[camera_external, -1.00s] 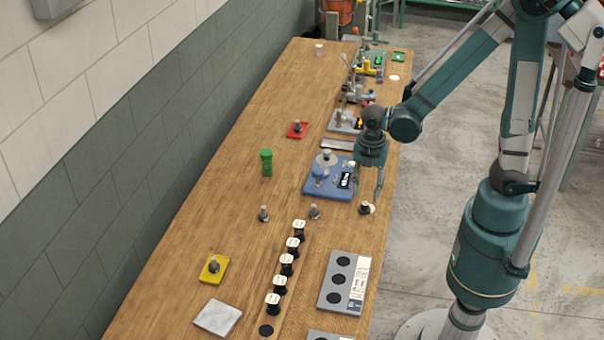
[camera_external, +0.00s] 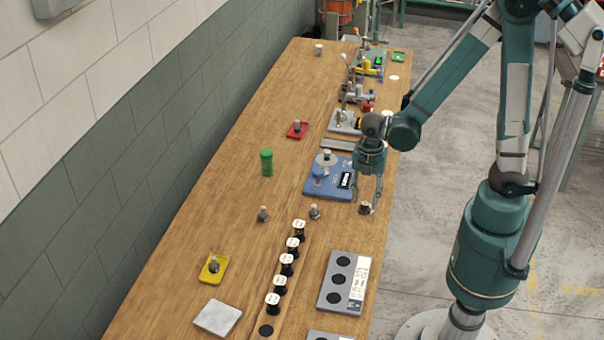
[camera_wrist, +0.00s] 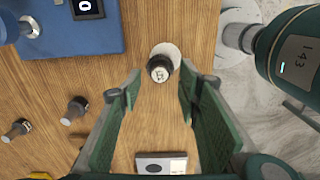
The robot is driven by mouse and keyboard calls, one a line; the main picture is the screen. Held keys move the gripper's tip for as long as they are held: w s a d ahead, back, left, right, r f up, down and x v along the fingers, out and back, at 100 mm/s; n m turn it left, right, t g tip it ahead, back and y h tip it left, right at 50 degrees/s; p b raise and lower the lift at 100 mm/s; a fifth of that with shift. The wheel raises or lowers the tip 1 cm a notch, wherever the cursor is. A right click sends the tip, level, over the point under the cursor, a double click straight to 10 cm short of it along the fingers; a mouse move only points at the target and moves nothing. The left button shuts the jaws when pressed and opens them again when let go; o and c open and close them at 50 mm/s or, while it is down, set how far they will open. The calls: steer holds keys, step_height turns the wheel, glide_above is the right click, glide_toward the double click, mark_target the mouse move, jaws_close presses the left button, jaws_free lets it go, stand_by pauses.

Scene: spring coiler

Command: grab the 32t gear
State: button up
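A pale round disc with a dark knob and a small light label on top, seemingly the 32t gear (camera_wrist: 161,66), lies on the wood at the table's right edge. The label is too small to read. It also shows in the external view (camera_external: 364,208). My gripper (camera_wrist: 158,92) is open and empty, pointing down over it. In the wrist view the knob sits just beyond the gap between the two fingertips. In the external view the fingertips (camera_external: 369,208) are down close around or beside the knob; contact cannot be told.
The blue device (camera_external: 325,177) with a small display stands just behind. Two small grey knobbed pieces (camera_external: 263,214) (camera_external: 315,212) stand to the left. A row of black-and-white spools (camera_external: 286,265) and a grey panel (camera_external: 345,283) lie in front. The table edge is close on the right.

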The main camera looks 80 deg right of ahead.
mark_target(365, 207)
steer(key=shift+f, duration=1.25)
steer(key=shift+c, duration=0.7)
steer(key=c, duration=0.9)
